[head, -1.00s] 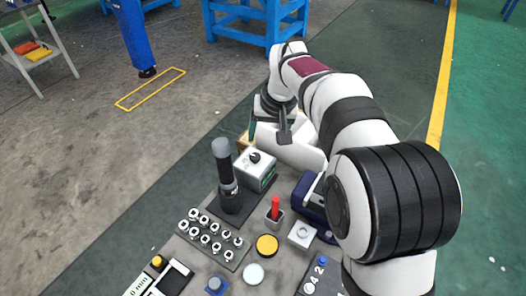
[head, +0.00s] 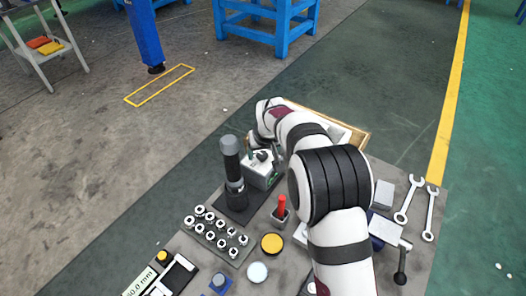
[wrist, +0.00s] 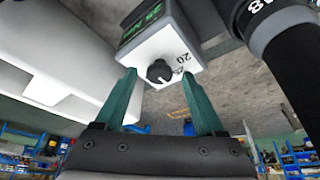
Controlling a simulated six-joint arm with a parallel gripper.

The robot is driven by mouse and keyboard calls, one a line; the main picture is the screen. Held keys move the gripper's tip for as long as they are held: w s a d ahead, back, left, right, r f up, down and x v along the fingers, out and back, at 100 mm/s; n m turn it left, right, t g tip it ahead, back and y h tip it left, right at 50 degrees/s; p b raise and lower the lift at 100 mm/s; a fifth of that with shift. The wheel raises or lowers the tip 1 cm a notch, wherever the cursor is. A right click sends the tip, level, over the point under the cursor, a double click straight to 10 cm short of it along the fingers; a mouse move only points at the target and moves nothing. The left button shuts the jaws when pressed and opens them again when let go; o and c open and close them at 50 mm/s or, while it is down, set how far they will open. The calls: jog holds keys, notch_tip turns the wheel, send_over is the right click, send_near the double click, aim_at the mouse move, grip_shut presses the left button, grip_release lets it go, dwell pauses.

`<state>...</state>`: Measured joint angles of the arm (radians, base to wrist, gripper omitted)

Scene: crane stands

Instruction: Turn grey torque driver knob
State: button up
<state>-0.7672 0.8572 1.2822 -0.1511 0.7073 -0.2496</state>
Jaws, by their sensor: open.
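The torque driver (head: 235,186) stands upright in a dark base, with a dark ribbed body and a grey knob (head: 229,144) on top. My gripper (wrist: 158,74) is open and empty. Its two teal fingers point at a light box (wrist: 178,44) with a black dial (wrist: 159,71), which appears between the fingertips. The torque driver is outside the fingers. In the head view, my gripper is by the box (head: 259,176), just right of the driver.
A blue vise (head: 384,232) and wrenches (head: 409,200) are at right. A shallow wooden tray (head: 358,142) is behind my arm.

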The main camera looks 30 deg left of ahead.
grip_shut()
dwell(0.5)
jog(key=n+g, duration=0.1)
jog(key=n, duration=0.2)
jog(key=shift+w+d+y, duration=0.1)
jog(key=shift+w+y, duration=0.05)
jog(key=shift+y, duration=0.25)
jog(key=n, duration=0.2)
jog(key=n+g, duration=0.1)
jog(key=n, duration=0.1)
jog(key=shift+w+g, duration=0.15)
jog(key=shift+g, duration=0.15)
jog(key=n+g, duration=0.1)
jog(key=n, duration=0.2)
jog(key=n+g, duration=0.1)
jog(key=n, duration=0.2)
jog(key=shift+w, duration=0.2)
